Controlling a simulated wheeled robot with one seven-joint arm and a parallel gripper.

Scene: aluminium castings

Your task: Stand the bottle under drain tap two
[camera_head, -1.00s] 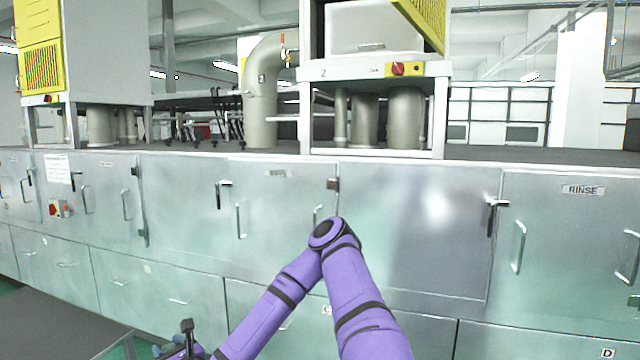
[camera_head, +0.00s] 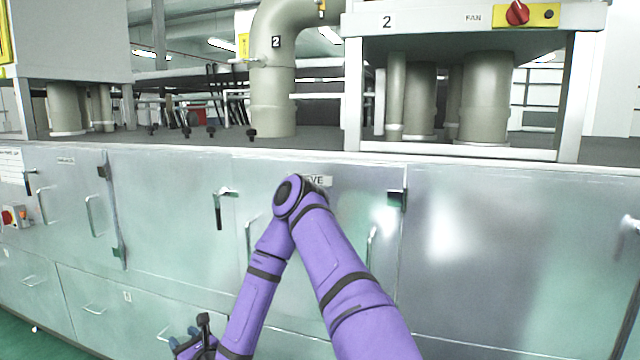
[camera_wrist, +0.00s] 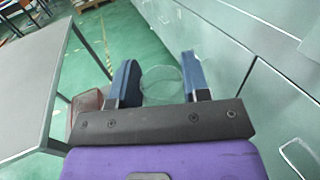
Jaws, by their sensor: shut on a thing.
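In the wrist view my gripper (camera_wrist: 159,78) is shut on a clear, see-through bottle (camera_wrist: 162,88), held between its two dark blue fingers. The bottle is faint against the green floor, and I cannot tell its tilt. In the head view my gripper (camera_head: 192,345) is at the bottom edge, in front of the cabinets, and the bottle cannot be made out there. A thick grey-beige pipe (camera_head: 273,95) labelled 2 stands on the line's top. A small fitting (camera_head: 320,10) with an orange part shows by its upper bend. I cannot tell which fitting is drain tap two.
Metal cabinets (camera_head: 165,190) with handles and black latches run across the front. A machine frame (camera_head: 470,45) marked 2 and FAN stands on top at right. In the wrist view a grey table (camera_wrist: 35,75) is at left, a reddish crate (camera_wrist: 86,103) beside it, and green floor ahead.

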